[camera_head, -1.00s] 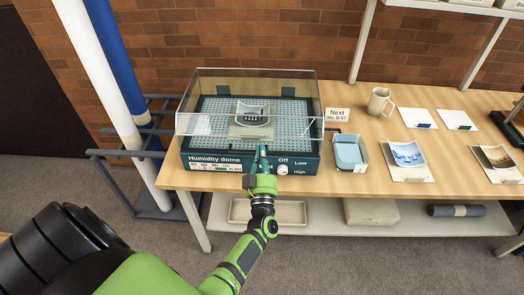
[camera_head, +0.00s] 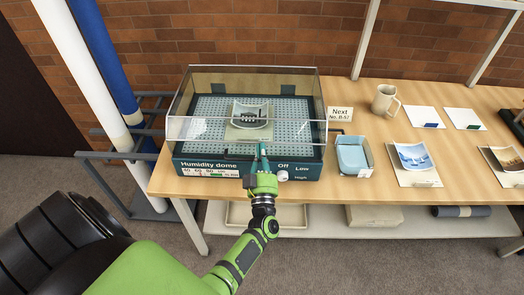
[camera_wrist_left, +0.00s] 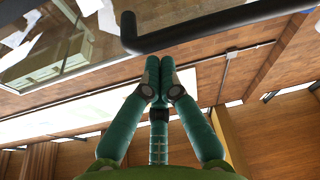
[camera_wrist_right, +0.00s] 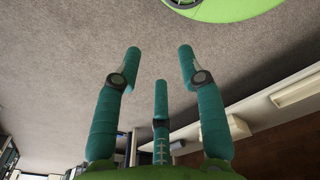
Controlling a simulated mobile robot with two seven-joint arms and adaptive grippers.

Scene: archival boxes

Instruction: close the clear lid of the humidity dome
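The humidity dome (camera_head: 215,168) stands on the left end of the wooden table. Its clear lid (camera_head: 205,128) is above the perforated tray in the head view. The lid looks slightly raised at the front, with a gap above the dark teal base. My left gripper (camera_head: 262,150) is at the middle of the dome's front, with its fingertips close to the lid's lower front edge. In the left wrist view its fingers (camera_wrist_left: 159,78) are together with nothing visible between them. A dark bent bar (camera_wrist_left: 210,28) crosses just beyond them. My right gripper (camera_wrist_right: 158,65) is open and empty over the floor.
A curved print (camera_head: 250,116) rests inside the dome. White and blue poles (camera_head: 85,105) stand left of the table. A lower shelf holds boxes.

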